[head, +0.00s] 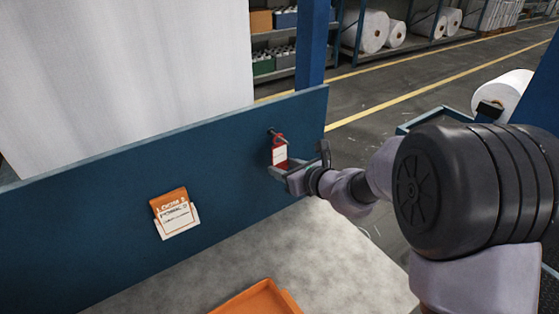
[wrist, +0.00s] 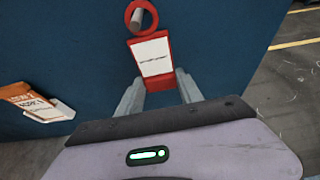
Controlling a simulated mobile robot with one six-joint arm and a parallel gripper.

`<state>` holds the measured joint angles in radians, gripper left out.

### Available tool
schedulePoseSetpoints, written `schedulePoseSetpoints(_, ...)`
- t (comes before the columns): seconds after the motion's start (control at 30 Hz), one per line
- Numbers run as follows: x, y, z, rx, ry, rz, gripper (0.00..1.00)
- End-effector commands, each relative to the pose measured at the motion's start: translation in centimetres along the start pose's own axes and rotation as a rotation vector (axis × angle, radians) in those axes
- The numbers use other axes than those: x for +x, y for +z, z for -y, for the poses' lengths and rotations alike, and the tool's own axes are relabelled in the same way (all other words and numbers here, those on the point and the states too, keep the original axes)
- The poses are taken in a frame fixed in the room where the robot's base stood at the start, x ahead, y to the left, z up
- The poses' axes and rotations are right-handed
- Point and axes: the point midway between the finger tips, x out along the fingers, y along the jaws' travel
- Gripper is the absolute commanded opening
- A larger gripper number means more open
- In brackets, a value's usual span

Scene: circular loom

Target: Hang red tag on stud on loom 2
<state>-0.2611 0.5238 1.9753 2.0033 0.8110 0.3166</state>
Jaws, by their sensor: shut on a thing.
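The red tag (head: 280,155) has a white label and a ring at its top. It is upright in front of the blue loom panel (head: 100,190). The grey stud (head: 270,131) sticks out of the panel near its upper right end. In the wrist view, the stud (wrist: 137,18) shows inside the opening of the tag's ring, and the ring looks to be around it. My gripper (head: 282,169) is shut on the lower part of the tag. In the wrist view, my gripper's fingers (wrist: 160,80) flank the lower end of the tag (wrist: 153,56).
An orange and white card (head: 175,213) is on the panel, left of the tag. An orange tray (head: 258,300) lies at the bottom of the head view. Shelves with white rolls (head: 372,30) stand behind the panel.

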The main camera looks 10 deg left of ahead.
Motion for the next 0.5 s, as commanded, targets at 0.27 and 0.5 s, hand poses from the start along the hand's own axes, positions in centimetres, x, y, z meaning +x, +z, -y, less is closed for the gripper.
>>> schedulePoseSetpoints(0.27,-0.6,0.0,0.0,0.000,-0.001,0.001,0.00)
schedulePoseSetpoints(0.5,-1.4,0.0,0.0,0.000,0.000,0.001,0.00)
